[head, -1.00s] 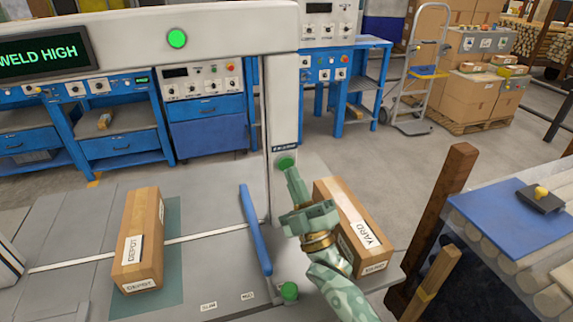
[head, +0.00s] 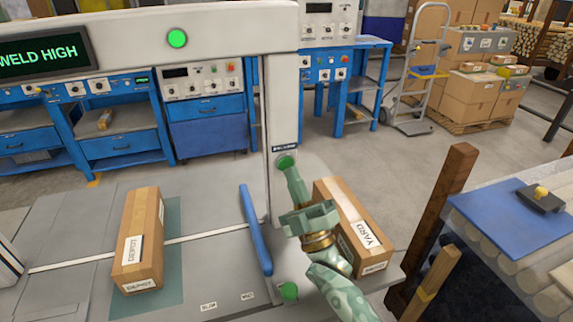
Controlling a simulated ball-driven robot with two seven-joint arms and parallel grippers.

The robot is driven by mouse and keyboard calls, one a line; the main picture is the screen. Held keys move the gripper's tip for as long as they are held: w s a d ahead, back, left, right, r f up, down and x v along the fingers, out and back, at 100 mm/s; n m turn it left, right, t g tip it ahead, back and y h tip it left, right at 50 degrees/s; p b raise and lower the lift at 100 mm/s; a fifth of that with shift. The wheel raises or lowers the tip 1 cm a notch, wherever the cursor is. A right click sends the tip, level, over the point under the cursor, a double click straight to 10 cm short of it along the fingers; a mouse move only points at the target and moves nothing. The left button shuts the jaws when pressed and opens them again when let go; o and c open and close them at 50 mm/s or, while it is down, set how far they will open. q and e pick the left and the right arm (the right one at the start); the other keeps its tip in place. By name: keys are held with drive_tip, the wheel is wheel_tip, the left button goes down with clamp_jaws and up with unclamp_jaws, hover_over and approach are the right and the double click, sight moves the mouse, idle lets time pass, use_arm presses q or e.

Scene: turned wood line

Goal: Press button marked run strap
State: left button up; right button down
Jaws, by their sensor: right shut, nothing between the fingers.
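A green round button (head: 285,161) sits on the white post (head: 283,100) of the strapping arch, under a small dark label (head: 285,148) too blurred to read. My right gripper (head: 290,170) is shut and empty. Its fingertips overlap the lower edge of this button; whether they touch it or press it in, I cannot tell. A second green button (head: 289,291) is at the front of the machine, near small labels. My left gripper is not in view.
A box marked DEPOT (head: 139,240) lies on the table at left. A box marked YARD (head: 352,225) lies right of the post, close behind my right gripper. A blue bar (head: 255,230) stands left of the post. The display (head: 40,52) reads WELD HIGH.

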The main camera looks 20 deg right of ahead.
drive_tip(key=shift+w, duration=0.1)
drive_tip(key=shift+w, duration=0.35)
drive_tip(key=shift+w+b, duration=0.35)
idle(0.7)
drive_tip(key=shift+s, duration=0.1)
drive_tip(key=shift+s+p, duration=0.4)
drive_tip(key=shift+s, duration=0.35)
drive_tip(key=s+p, duration=0.2)
drive_tip(key=s, duration=0.3)
drive_tip(key=shift+d, duration=0.1)
